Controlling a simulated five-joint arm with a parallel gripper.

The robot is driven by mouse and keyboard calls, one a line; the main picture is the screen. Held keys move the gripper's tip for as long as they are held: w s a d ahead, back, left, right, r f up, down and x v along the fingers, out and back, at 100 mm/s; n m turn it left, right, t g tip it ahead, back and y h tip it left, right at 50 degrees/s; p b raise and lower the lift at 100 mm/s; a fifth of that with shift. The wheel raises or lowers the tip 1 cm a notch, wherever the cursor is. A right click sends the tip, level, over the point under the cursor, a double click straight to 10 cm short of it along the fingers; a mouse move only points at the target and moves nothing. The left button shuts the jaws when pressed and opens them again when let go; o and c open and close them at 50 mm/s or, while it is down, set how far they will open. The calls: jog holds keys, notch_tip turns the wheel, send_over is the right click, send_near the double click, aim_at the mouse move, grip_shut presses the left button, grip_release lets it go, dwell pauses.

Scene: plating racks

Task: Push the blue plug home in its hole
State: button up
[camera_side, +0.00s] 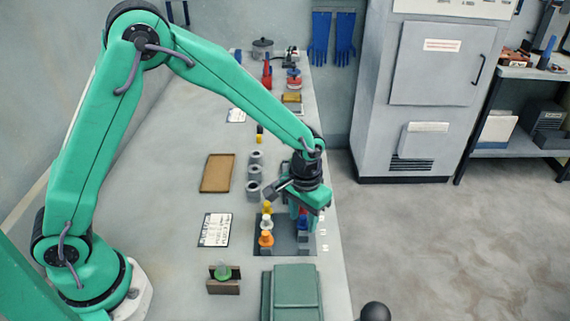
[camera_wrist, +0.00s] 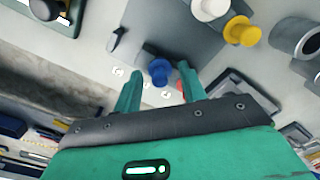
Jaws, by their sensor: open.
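The blue plug (camera_wrist: 160,71) stands on the dark grey plate (camera_wrist: 190,40) and shows between my two fingertips in the wrist view. My gripper (camera_wrist: 157,78) is open, with one finger on each side of the plug. I cannot tell whether either finger touches it. In the side view my gripper (camera_side: 301,213) points down over the right part of the plate (camera_side: 272,247), and a bit of blue plug (camera_side: 303,223) shows by the fingers. The plug's lower end and its hole are hidden, so its depth cannot be told.
White (camera_side: 266,223) and orange (camera_side: 266,239) plugs stand on the plate's left side. A bit of red (camera_wrist: 181,86) shows beside one finger. Grey cylinders (camera_side: 254,173) stand behind. A green block (camera_side: 292,291) lies in front. The table's right edge is close.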

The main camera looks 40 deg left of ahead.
aim_at(304, 217)
grip_shut()
dwell(0.3)
jog(key=shift+r, duration=0.1)
jog(key=shift+r, duration=0.9)
notch_tip(304, 217, up, 2)
jog(key=shift+d+r, duration=0.15)
jog(key=shift+r, duration=0.1)
jog(key=s+d+r, duration=0.6)
jog(key=s+d, duration=0.1)
jog(key=s, duration=0.2)
jog(key=shift+r, duration=0.25)
